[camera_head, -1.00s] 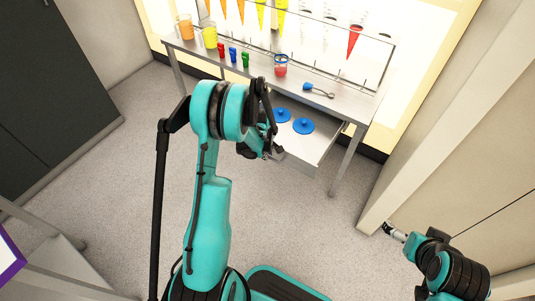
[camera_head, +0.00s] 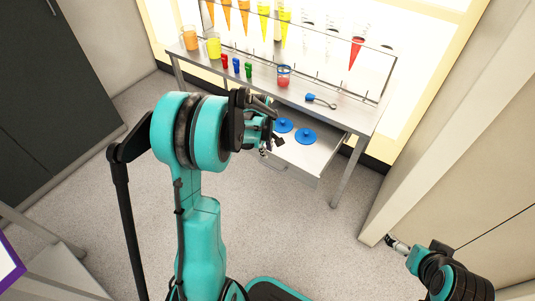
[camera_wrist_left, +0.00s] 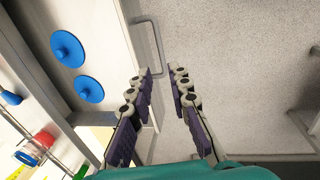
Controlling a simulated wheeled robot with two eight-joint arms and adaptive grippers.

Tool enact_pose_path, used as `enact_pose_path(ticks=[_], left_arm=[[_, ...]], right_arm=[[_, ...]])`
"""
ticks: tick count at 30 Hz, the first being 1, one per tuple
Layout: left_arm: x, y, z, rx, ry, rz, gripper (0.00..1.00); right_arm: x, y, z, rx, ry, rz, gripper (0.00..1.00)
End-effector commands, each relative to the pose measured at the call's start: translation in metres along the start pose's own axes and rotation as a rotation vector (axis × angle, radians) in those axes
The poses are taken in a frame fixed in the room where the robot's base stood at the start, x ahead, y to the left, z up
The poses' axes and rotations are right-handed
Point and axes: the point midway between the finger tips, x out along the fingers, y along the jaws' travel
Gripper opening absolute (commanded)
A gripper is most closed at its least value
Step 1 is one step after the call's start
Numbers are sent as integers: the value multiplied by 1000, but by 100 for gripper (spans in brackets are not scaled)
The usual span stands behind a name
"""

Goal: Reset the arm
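My left gripper (camera_head: 274,143) is at the front left corner of the open drawer (camera_head: 312,158) in the head view. In the left wrist view its two purple-padded fingers (camera_wrist_left: 160,70) stand apart with nothing held between them. The drawer's handle (camera_wrist_left: 148,40) appears just past the fingertips, its lower end overlapping the gap; I cannot tell the distance. My right gripper (camera_head: 397,244) is at the lower right by the wall panel, too small to tell open or shut.
Two blue lids (camera_head: 305,136) lie in the drawer. The table (camera_head: 345,108) above holds cups, small coloured bottles, a jar with red contents (camera_head: 284,76) and a blue scoop (camera_head: 320,101). Juice cones hang in a rack behind. The floor (camera_head: 300,225) in front is clear.

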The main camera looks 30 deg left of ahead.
Motion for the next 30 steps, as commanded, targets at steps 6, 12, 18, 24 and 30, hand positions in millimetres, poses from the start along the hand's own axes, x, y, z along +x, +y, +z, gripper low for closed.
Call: enact_pose_path(ticks=[6, 12, 18, 24, 30], left_arm=[[-2, 0, 0, 0, 0, 0, 19], [-2, 0, 0, 0, 0, 0, 19], [-9, 0, 4, 28, 3, 7, 19], [-62, -13, 39, 271, 36, 68, 19], [-123, -45, 86, 642, 105, 155, 19]], right_arm=[[0, 0, 0, 0, 0, 0, 98], [0, 0, 0, 0, 0, 0, 98], [0, 0, 0, 0, 0, 0, 98], [0, 0, 0, 0, 0, 0, 98], [0, 0, 0, 0, 0, 0, 98]])
